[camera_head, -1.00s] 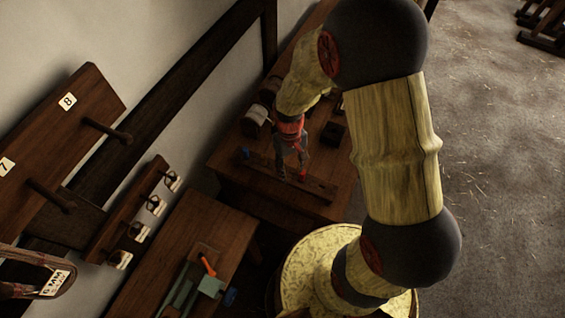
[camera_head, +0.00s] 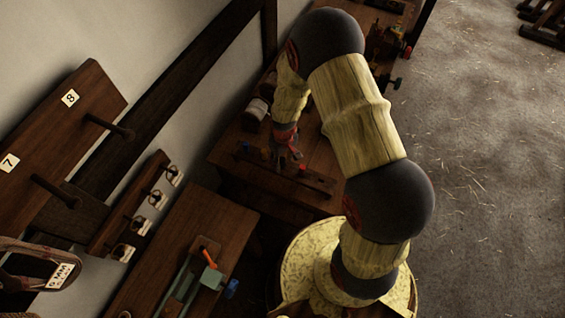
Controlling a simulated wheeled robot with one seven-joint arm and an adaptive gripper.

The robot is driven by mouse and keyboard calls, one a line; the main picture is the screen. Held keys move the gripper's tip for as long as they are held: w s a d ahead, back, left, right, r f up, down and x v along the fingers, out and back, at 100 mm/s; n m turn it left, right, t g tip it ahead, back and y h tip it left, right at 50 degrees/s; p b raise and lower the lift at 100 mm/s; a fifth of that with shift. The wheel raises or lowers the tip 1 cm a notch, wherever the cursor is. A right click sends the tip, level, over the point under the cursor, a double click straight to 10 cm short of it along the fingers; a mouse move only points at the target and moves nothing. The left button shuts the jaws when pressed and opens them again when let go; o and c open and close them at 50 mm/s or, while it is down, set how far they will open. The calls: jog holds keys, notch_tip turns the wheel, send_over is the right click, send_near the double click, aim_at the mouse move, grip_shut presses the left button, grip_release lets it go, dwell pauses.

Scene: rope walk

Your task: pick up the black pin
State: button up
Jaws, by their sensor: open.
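My gripper (camera_head: 288,160) hangs open, pointing down over a dark wooden rack bar (camera_head: 318,187) on the far bench. The bar carries small coloured pegs: a blue one (camera_head: 244,147) at its left end, an orange one (camera_head: 266,154) just left of my gripper and a red one (camera_head: 302,168) just right of it. I cannot make out the black pin against the dark wood; my gripper's fingers hide part of the bar. Nothing shows between the fingers, and I cannot tell how high they are above the bar.
Pale-ended spools (camera_head: 256,109) lie on the far bench (camera_head: 225,156) behind my gripper. A nearer bench (camera_head: 226,222) holds a green tool (camera_head: 180,284) with an orange handle. A wall rack with hooks (camera_head: 128,204) and a numbered peg board (camera_head: 85,115) stand left. The floor at right is open.

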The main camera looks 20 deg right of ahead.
jog(key=shift+f, duration=0.2)
jog(key=shift+c, duration=0.9)
jog(key=c, duration=0.7)
grip_shut()
